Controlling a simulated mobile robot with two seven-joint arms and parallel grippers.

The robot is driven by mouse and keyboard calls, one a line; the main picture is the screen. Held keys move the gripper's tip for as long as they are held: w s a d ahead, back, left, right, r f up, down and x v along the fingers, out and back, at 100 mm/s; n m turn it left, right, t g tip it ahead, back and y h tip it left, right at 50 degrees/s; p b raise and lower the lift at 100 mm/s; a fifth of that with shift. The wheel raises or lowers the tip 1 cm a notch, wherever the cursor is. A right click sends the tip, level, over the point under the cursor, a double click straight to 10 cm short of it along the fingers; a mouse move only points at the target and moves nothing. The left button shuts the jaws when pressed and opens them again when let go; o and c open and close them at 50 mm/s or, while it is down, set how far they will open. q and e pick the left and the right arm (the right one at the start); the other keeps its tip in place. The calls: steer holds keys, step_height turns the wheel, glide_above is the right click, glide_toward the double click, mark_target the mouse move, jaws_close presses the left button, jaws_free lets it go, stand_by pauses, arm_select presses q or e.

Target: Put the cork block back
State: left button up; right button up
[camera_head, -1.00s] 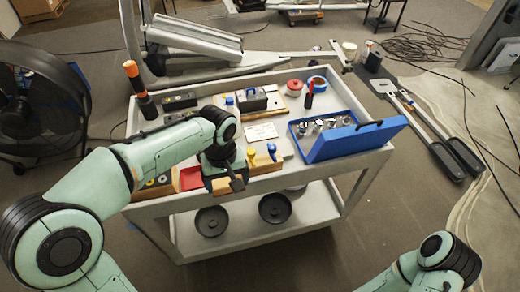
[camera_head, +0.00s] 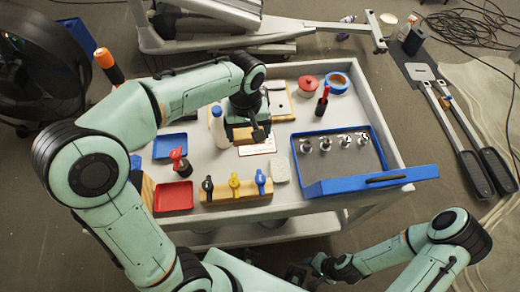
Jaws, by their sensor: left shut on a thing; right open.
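My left gripper (camera_head: 256,128) is over the middle of the grey cart, reaching in from the left. It is shut on a block, which its dark fingers and wrist mostly hide; in the earlier view this block is brown like cork. Just below the fingers lies a white card (camera_head: 258,147) with printed lines. I cannot tell whether the block touches the cart top. My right gripper (camera_head: 312,270) is low at the bottom edge, in front of the cart, open and away from the objects.
A blue case (camera_head: 378,180) with several metal pieces lies open on the right. A wooden block with coloured handles (camera_head: 234,192), a red tray (camera_head: 173,196), a blue tray (camera_head: 169,146) and a white bottle (camera_head: 218,126) stand left and front. A red pot (camera_head: 308,86) stands behind.

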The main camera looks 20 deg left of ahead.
arm_select(q)
steer(key=shift+w+f, duration=0.2)
steer(key=shift+f, duration=0.1)
steer(key=b, duration=0.2)
glide_above(251, 169)
step_height(251, 169, down, 15)
steer(key=shift+r, duration=0.2)
steer(key=shift+d+f, duration=0.1)
steer(key=shift+f, duration=2.25)
arm_select(e)
steer(key=shift+s+f, duration=0.4)
steer(key=shift+f, duration=0.3)
steer(key=shift+s+f, duration=0.35)
steer(key=shift+f, duration=0.3)
arm_select(q)
steer(key=shift+f, duration=0.1)
steer(key=shift+f+b, duration=0.15)
steer(key=shift+b, duration=0.15)
steer(key=o, duration=1)
steer(key=shift+c, duration=0.2)
arm_select(e)
steer(key=shift+f, duration=0.15)
